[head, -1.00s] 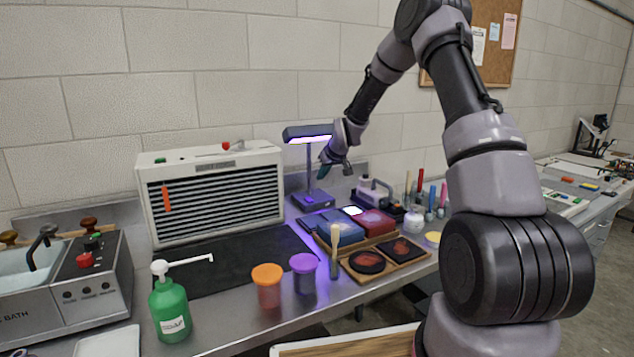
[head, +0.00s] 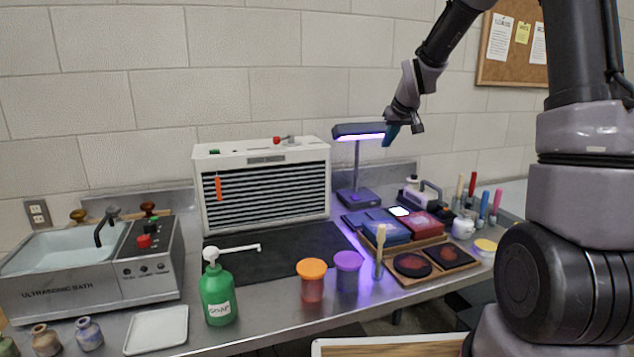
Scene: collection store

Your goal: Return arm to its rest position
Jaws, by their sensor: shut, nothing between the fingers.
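My gripper (head: 391,134) is raised in the air at the right, pointing down, close to the head of the UV lamp (head: 358,131) in the picture. I cannot tell how far apart they are in depth. It is shut and holds nothing. My arm comes down to it from the upper right.
The bench below holds a green soap bottle (head: 218,289), an orange-lidded jar (head: 312,281), a purple-lidded jar (head: 347,272), a white louvred unit (head: 262,185), an ultrasonic bath (head: 92,268) and a wooden tray (head: 437,272). The wall behind is bare near the middle.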

